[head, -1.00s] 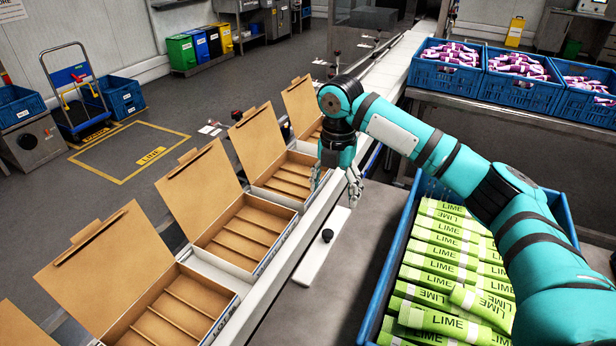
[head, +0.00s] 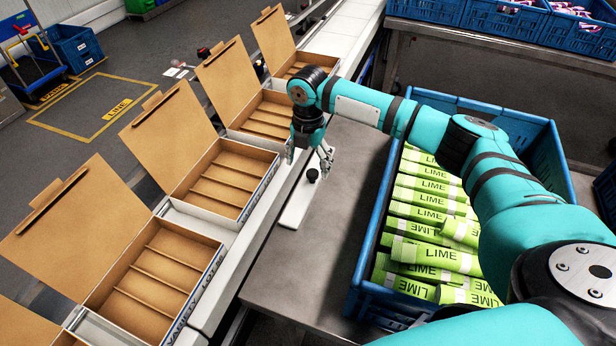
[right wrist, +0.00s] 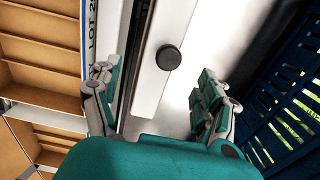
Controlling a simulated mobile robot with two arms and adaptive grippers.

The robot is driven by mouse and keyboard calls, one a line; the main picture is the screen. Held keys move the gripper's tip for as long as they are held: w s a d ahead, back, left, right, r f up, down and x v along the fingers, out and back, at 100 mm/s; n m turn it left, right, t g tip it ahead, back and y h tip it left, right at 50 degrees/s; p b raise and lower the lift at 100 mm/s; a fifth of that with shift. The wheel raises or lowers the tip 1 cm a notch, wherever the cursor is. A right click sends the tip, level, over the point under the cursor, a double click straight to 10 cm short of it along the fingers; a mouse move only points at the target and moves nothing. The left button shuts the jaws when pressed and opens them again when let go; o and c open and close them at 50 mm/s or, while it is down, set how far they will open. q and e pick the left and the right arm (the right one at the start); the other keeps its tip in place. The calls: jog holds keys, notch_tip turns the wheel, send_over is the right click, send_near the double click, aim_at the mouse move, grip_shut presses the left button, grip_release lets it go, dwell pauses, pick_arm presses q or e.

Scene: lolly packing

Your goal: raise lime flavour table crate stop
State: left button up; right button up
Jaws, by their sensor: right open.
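The stop on the lime table is a flat white plate (head: 296,207) with a round black knob (head: 312,175). It lies on the grey table between the box line and the lime crate. In the right wrist view the knob (right wrist: 168,57) shows between the spread fingers, and the plate (right wrist: 147,92) runs below it. My right gripper (head: 308,158) is open and empty, pointing down just above the knob. I cannot tell if it touches. The blue lime crate (head: 369,240) stands right of the stop, full of green lime tubes (head: 432,254). My left gripper is out of view.
Open cardboard boxes (head: 237,180) stand in a row on the conveyor left of the stop. Blue crates of purple tubes (head: 483,20) stand on a table at the back. The grey table (head: 300,270) is bare in front of the stop.

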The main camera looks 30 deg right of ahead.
aim_at(308, 175)
notch_tip(308, 175, down, 7)
jog(key=shift+p, duration=0.4)
jog(key=shift+c, duration=0.4)
